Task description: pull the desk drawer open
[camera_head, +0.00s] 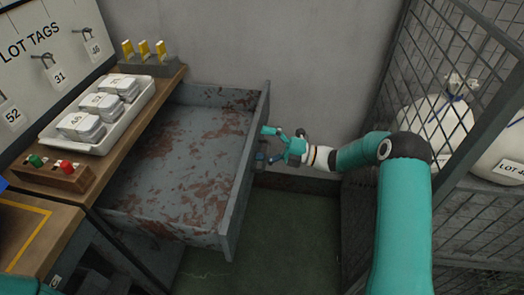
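The desk drawer (190,160), grey metal with reddish-brown rust patches, stands pulled far out to the right from under the wooden desk (145,105). Its inside is empty. My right gripper (267,144) is just outside the drawer's front panel (244,180), its fingers spread apart and pointing left towards it. A small dark blue part (261,158), perhaps the handle, shows at the panel beside the lower finger. I cannot tell whether the fingers touch it. My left gripper is not in view.
A mesh cage (470,215) with white sacks (437,118) stands right. Green floor (285,240) is clear between.

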